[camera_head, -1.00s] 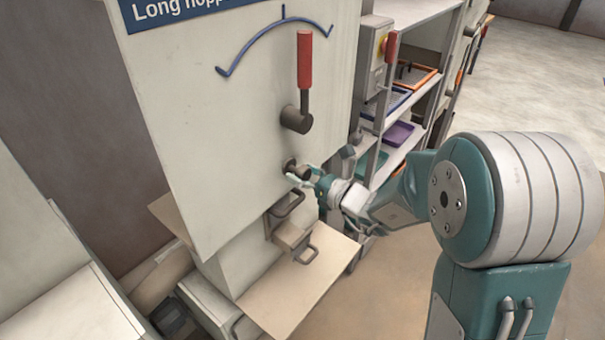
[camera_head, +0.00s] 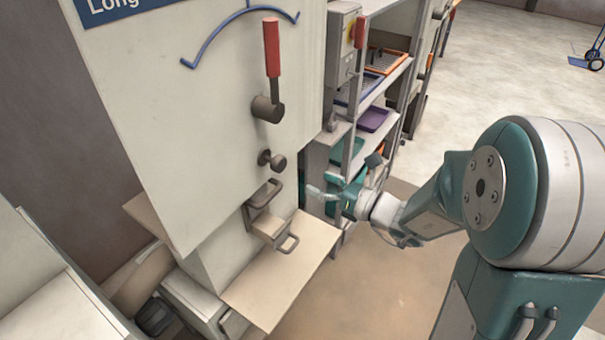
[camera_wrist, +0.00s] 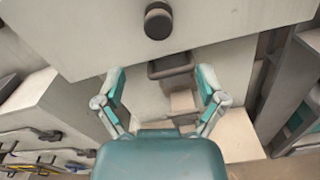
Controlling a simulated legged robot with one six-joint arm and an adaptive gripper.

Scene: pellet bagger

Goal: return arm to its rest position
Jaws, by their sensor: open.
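My gripper (camera_head: 322,190) is open and empty in front of the pellet bagger panel (camera_head: 200,130). It stands apart to the right of the dark round knob (camera_head: 272,160). In the wrist view my gripper (camera_wrist: 160,92) has its two teal fingers spread wide, and the knob (camera_wrist: 158,20) shows ahead, beyond the fingertips and above them in the picture. A red-handled lever (camera_head: 272,50) points upright above the knob, under a blue arc. Below the knob are a dark handle (camera_head: 264,194) and a block with a second handle (camera_head: 288,243).
A beige shelf plate (camera_head: 275,285) juts out below the handles. A rack (camera_head: 395,120) with coloured trays stands right of the machine, behind my gripper. A blue hand truck (camera_head: 590,55) stands far right. Open floor (camera_head: 500,65) lies beyond my arm.

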